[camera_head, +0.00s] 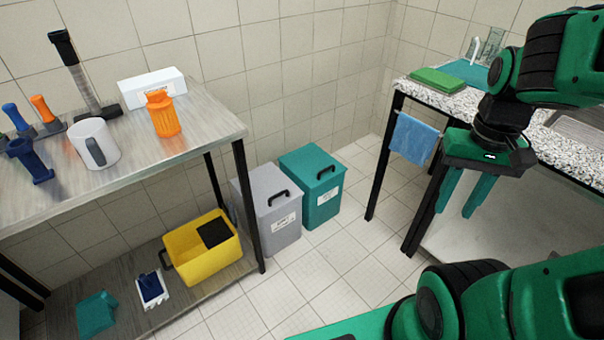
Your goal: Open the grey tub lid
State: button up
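The grey tub (284,232) stands on the tiled floor between the two tables, a white label on its front. Its grey lid (262,184) lies shut on top, with a dark handle (279,197) towards the front right. My gripper (458,212) hangs to the right of the tub, well apart from it and higher, in front of the right-hand table. Its two green fingers point down with a gap between them, and nothing shows in the gap.
A teal tub (322,205) with a similar handle stands just right of the grey one. The left table's black leg (248,205) rises close to the grey tub's left side. A yellow bin (205,262) sits on the lower shelf. Floor in front (318,275) is clear.

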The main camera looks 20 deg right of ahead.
aim_at(272, 190)
jog(key=u, duration=0.1)
jog(key=i, duration=1.4)
jog(key=u, duration=0.5)
